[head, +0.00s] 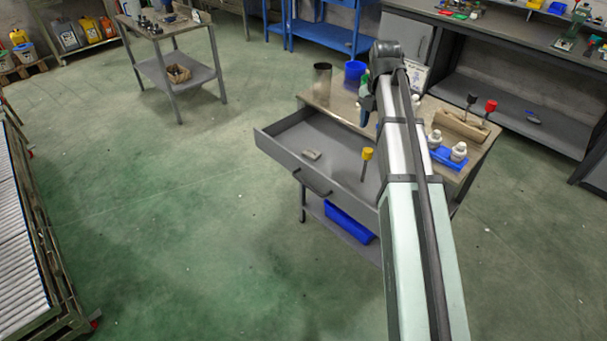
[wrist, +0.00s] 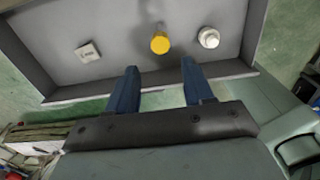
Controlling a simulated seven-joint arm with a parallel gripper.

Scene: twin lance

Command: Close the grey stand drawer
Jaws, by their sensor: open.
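The grey stand drawer (head: 290,141) is pulled well out to the left of its stand in the head view, with a dark bar handle (head: 312,183) on its front. Inside lie a small pale block (head: 312,154), a yellow-topped tool (head: 367,155) and a white-capped item (wrist: 209,38), which my arm hides in the head view. My gripper (wrist: 160,66) is open and empty, its two blue fingers apart. In the wrist view the fingers overlap one wall of the drawer (wrist: 235,70); I cannot tell whether they touch it. In the head view my arm covers much of the gripper.
The stand's top (head: 340,100) holds a dark cylinder (head: 322,80), a blue cup (head: 355,73), a blue tray (head: 449,158) with white bottles and a wooden block (head: 460,124). A blue bin (head: 349,222) sits on the lower shelf. The green floor left of the drawer is clear.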

